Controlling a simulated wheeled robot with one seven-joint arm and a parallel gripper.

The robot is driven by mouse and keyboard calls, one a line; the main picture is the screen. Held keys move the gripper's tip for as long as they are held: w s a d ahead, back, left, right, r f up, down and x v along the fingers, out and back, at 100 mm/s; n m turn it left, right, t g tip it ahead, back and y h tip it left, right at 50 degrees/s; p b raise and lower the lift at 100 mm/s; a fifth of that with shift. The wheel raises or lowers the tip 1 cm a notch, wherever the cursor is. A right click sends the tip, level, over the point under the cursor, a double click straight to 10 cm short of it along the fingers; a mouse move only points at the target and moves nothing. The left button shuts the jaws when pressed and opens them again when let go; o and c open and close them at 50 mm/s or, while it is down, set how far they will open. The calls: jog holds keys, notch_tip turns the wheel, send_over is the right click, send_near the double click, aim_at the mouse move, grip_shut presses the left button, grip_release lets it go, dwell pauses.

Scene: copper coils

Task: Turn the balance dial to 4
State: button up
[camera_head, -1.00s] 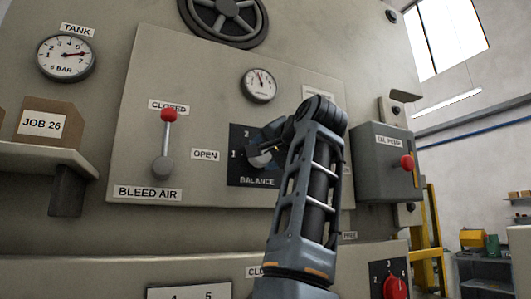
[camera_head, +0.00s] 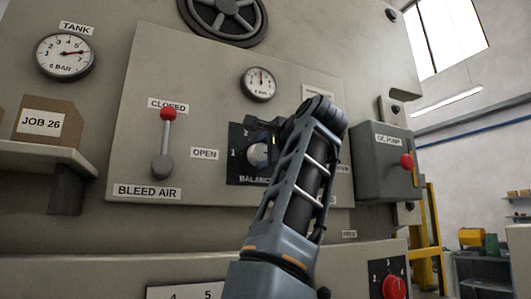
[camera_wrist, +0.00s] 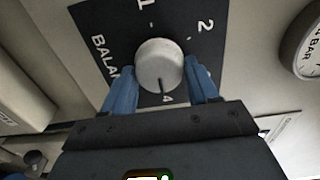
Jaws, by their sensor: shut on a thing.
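The balance dial (camera_wrist: 158,58) is a round pale grey knob on a black plate (camera_wrist: 88,20) marked with 1, 2 and 4. In the wrist view a dark pointer line on the knob lies toward the 4. My gripper (camera_wrist: 158,72) is shut on the knob, with one blue finger on each side. In the head view the dial (camera_head: 257,155) shows partly beside my gripper (camera_head: 268,148), and my arm hides the plate's right side. The 3 is hidden in the wrist view.
A small gauge (camera_head: 259,84) sits above the plate, its needle near upright. The red-knobbed bleed air lever (camera_head: 165,140) stands left, at CLOSED. The oil pump box (camera_head: 375,175) is to the right. A box marked JOB 26 (camera_head: 46,122) sits on a shelf.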

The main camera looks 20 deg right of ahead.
jog(key=shift+d+f, duration=0.1)
dwell(0.3)
jog(key=o, duration=1)
jog(key=s+b, duration=0.1)
jog(key=s, duration=0.4)
jog(key=s+b, duration=0.1)
jog(key=s, duration=0.1)
jog(key=shift+s+d+b, duration=0.35)
jog(key=shift+s, duration=0.05)
jog(key=shift+s, duration=0.1)
